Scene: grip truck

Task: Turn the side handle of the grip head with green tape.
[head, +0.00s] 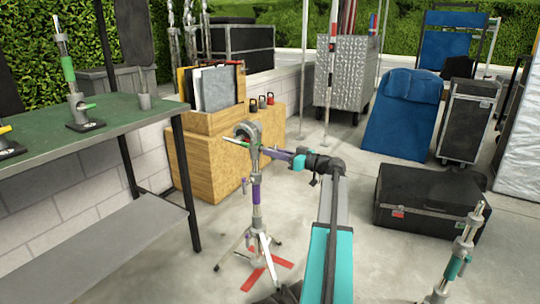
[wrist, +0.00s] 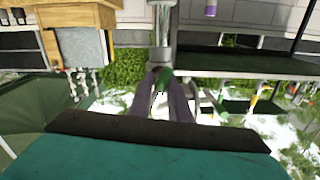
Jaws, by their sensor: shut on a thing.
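A round grey grip head (head: 247,132) tops a chrome stand in the middle of the head view. A pale rod with green on it (head: 235,142) sticks out to its left. The stand's post has purple tape (head: 256,193). My gripper (head: 265,150) reaches in from the right, its dark purple fingers at the head's right side. In the wrist view my gripper (wrist: 165,90) is shut on a green side handle (wrist: 166,75), between the fingertips. A grey metal post (wrist: 162,30) shows just beyond it. The fingers hide part of the handle.
A green-topped table (head: 130,112) at left bears a green-taped stand (head: 68,68). A wooden box (head: 195,160) stands behind the grip head. A teal-taped stand (head: 455,265) is at front right, a black case (head: 420,205) behind it. Red tape (head: 268,275) marks the floor.

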